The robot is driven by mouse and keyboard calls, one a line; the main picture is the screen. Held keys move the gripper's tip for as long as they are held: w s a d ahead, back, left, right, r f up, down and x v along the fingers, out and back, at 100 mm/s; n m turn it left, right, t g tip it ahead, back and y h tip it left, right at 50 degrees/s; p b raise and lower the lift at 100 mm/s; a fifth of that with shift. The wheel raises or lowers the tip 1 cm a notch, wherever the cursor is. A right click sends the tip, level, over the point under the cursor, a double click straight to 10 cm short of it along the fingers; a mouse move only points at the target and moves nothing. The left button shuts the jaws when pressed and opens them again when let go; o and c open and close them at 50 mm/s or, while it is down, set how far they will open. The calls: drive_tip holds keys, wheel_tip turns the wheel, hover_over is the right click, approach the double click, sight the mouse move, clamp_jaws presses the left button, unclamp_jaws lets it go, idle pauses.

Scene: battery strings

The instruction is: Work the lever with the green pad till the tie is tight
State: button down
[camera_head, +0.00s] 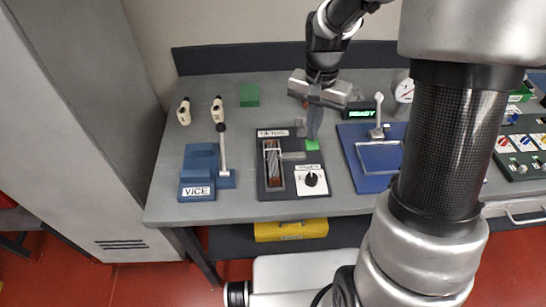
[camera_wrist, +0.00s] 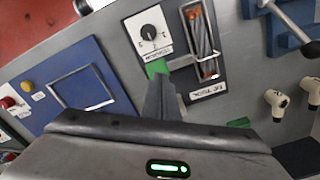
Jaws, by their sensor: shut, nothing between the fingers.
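The tie tool (camera_head: 262,187) is a dark panel on the bench. Its framed window holds a brown and grey bundle (camera_head: 273,165), also in the wrist view (camera_wrist: 203,38). The green pad (camera_head: 313,146) is at the panel's upper right; it also shows in the wrist view (camera_wrist: 156,68). A small grey bar lies left of the pad; the lever's outline is hard to make out. A dial with a black knob (camera_head: 311,179) sits below the pad. My gripper (camera_head: 313,134) points down, shut and empty, with its tips close to the pad. In the wrist view my fingertips (camera_wrist: 160,80) overlap the pad's edge; contact cannot be told.
A blue vice (camera_head: 198,178) with an upright handle stands left. A green block (camera_head: 250,95) and two cream-coloured pieces (camera_head: 217,105) are behind it. Right of the tool are a blue panel (camera_head: 372,183) and a display reading READY (camera_head: 362,113).

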wheel_tip(320, 180, up, 7)
drive_tip(key=p, duration=0.5)
drive_tip(key=shift+w, duration=0.4)
idle(0.4)
drive_tip(key=shift+s+f+b, duration=0.2)
drive_tip(key=shift+f+b, duration=1.05)
drive_tip(key=shift+f, duration=0.45)
drive_tip(key=shift+s+f+b, duration=0.15)
drive_tip(key=shift+f+b, duration=1.15)
drive_tip(key=shift+f, duration=0.35)
drive_tip(key=shift+s+f+b, duration=0.2)
drive_tip(key=shift+f+b, duration=1.05)
drive_tip(key=shift+f, duration=0.45)
drive_tip(key=shift+r, duration=0.15)
wheel_tip(320, 180, up, 10)
drive_tip(key=w+p, duration=0.1)
drive_tip(key=p, duration=0.7)
